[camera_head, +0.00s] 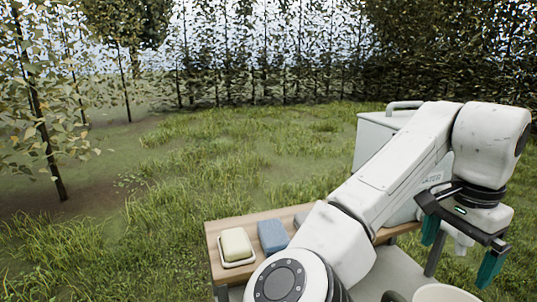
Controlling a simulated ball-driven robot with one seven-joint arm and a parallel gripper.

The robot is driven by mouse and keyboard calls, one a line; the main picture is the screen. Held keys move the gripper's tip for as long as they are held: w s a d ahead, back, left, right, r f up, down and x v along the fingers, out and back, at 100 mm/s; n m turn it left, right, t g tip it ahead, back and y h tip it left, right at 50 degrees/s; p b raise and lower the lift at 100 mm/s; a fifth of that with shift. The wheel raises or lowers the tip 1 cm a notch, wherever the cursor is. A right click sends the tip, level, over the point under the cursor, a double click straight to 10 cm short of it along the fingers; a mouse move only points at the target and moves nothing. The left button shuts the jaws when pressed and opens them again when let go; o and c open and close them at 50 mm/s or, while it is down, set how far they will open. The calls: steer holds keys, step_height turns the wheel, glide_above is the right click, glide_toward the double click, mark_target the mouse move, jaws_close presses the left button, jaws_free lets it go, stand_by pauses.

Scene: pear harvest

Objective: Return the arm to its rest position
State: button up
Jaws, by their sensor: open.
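My gripper (462,250) is at the lower right of the head view, at the end of my white arm. Its two teal-tipped fingers point down and stand well apart, with nothing held between them. My arm is bent, rising from the bottom middle to the upper right and then turning down at the wrist. The gripper hangs in front of the right end of a wooden-topped table (218,236). My arm hides much of the tabletop.
A yellow block in a pale dish (237,246) and a blue block (272,236) sit on the table's left part. A large pale container (372,135) with a handle stands behind my arm. A white round rim (440,293) shows below. Grass lies open behind; slender trees stand left.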

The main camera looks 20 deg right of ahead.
steer(key=s+d+f+n+h, duration=0.2)
steer(key=d+f+n+h, duration=0.1)
steer(key=d+f+h, duration=0.3)
steer(key=f+n, duration=0.2)
steer(key=f, duration=0.1)
steer(key=s+a+f+n+t, duration=0.1)
steer(key=f+n, duration=0.1)
steer(key=f, duration=0.2)
steer(key=f+n+t, duration=0.1)
steer(key=f, duration=0.3)
steer(key=shift+s+a+f+n, duration=0.15)
steer(key=shift+a+f+n, duration=0.05)
steer(key=shift+n, duration=0.2)
steer(key=s+a+f+n+g+y, duration=0.1)
steer(key=s+a+f+n+y, duration=0.5)
steer(key=s+a+f, duration=1)
step_height(320, 180, down, 3)
steer(key=shift+s+a+f+n+y, duration=0.1)
steer(key=shift+s+a+n+y, duration=0.2)
steer(key=shift+a+n, duration=0.9)
steer(key=shift+d, duration=0.15)
